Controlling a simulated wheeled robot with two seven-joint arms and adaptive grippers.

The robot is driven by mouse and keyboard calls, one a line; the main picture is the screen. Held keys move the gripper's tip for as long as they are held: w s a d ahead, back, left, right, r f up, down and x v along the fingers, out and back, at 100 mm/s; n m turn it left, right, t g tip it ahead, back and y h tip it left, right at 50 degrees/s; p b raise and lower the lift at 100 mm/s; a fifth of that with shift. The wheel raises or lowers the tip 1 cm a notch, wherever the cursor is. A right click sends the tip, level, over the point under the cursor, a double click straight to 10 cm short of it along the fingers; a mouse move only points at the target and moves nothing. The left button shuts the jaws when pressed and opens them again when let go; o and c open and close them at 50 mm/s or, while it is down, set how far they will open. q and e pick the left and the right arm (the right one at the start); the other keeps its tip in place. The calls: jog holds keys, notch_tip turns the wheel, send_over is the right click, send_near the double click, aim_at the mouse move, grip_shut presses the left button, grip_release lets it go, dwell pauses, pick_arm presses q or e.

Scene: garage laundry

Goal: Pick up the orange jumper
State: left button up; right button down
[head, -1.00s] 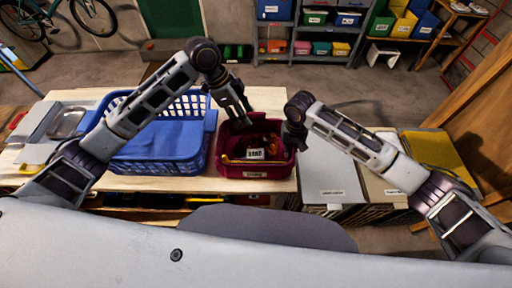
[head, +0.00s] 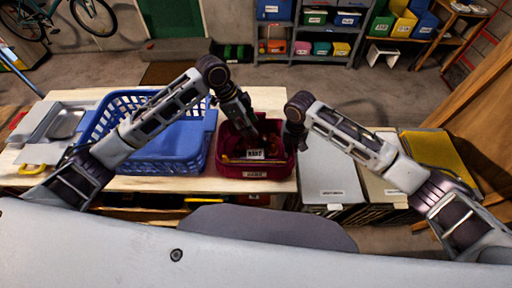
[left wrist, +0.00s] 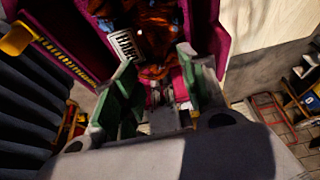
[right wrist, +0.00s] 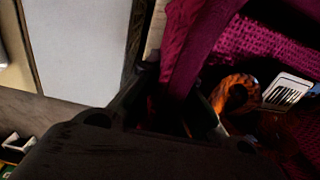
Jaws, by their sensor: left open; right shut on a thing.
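The orange jumper (left wrist: 150,25) appears to be the bunched, dark orange cloth with blue patches inside the crimson bin (head: 256,172). In the head view it is dark and partly hidden behind my left gripper (head: 254,138). The left wrist view shows that gripper open, its green-padded fingers (left wrist: 155,68) apart, with the cloth ahead of them. My right gripper (head: 290,142) is at the bin's right side. In the right wrist view its dark fingers (right wrist: 178,92) are shut on the bin's crimson rim. A white label (right wrist: 288,90) shows in the bin near an orange curved piece.
A blue laundry basket (head: 160,160) stands left of the bin on the wooden table. A metal tray (head: 68,122) lies at the far left. A grey-white panel (head: 330,178) is right of the bin. Shelves with coloured boxes stand at the back.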

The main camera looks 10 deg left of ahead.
pick_arm(q)
jog(key=shift+x, duration=0.85)
jog(key=shift+a+x, duration=0.1)
jog(key=shift+x, duration=1.2)
jog(key=shift+a+x, duration=0.15)
jog(key=shift+x, duration=1.1)
jog(key=shift+s+f, duration=0.1)
grip_shut()
